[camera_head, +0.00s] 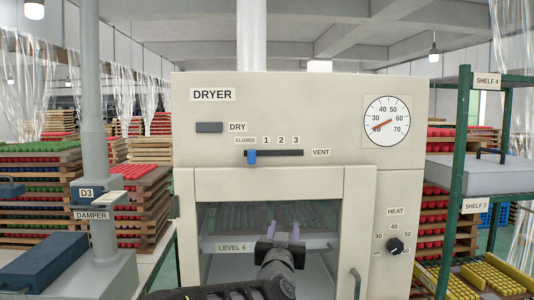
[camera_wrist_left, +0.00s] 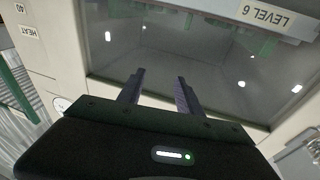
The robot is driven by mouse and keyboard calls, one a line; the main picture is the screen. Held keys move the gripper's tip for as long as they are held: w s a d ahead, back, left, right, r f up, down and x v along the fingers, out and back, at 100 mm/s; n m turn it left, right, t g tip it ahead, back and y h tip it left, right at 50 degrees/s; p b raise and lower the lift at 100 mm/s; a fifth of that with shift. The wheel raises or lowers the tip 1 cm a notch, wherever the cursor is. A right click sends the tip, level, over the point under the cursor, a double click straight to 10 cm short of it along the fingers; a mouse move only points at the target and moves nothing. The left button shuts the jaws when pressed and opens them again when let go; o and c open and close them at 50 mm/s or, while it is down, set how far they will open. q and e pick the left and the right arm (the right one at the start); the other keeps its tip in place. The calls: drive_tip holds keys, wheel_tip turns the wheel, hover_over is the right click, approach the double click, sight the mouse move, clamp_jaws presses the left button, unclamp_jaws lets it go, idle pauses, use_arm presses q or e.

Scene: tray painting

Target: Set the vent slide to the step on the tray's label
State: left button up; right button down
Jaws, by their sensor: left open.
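The vent slide is a blue knob (camera_head: 251,157) in a dark slot (camera_head: 280,153) on the dryer front. It sits at the slot's left end, under the label CLOSED, left of 1, 2 and 3. My left gripper (camera_head: 284,230) is open and empty in front of the dryer door window, below and right of the knob. Its two fingers also show in the left wrist view (camera_wrist_left: 160,80), pointing at the dark window. A tray label cannot be made out. A LEVEL 6 label (camera_head: 232,247) shows on the door area. My right gripper is not in view.
The dryer (camera_head: 185,120) has a temperature dial (camera_head: 387,121), a HEAT knob (camera_head: 395,246) and a door handle (camera_head: 356,283). A green shelf rack (camera_head: 461,160) stands at right. A grey DAMPER post (camera_head: 97,130) stands at left. The space before the vent slot is clear.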

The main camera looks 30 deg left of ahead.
sight(252, 155)
use_arm(q)
drive_tip(key=s+a+r+n+y, duration=0.1)
drive_tip(key=s+r+y, duration=0.1)
drive_tip(key=r, duration=0.3)
drive_tip(key=s+a+r+n+y, duration=0.1)
drive_tip(key=s+a+r+y, duration=0.1)
drive_tip(key=r, duration=0.4)
drive_tip(key=s+a+r+n+y, duration=0.1)
drive_tip(key=s+r, duration=0.2)
drive_tip(key=r, duration=0.2)
drive_tip(key=shift+s+a+r+y, duration=0.15)
drive_tip(key=shift+a+r+y, duration=0.1)
drive_tip(key=shift+r+y, duration=0.15)
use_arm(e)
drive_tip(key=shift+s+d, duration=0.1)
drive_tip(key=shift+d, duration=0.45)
use_arm(q)
drive_tip(key=p+x, duration=0.3)
drive_tip(key=x, duration=0.4)
drive_tip(key=shift+w+a+r, duration=0.15)
drive_tip(key=shift+w+a, duration=0.05)
drive_tip(key=shift+w, duration=0.1)
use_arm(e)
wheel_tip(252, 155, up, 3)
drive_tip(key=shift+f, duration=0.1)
use_arm(q)
drive_tip(key=shift+c, duration=0.3)
clamp_jaws()
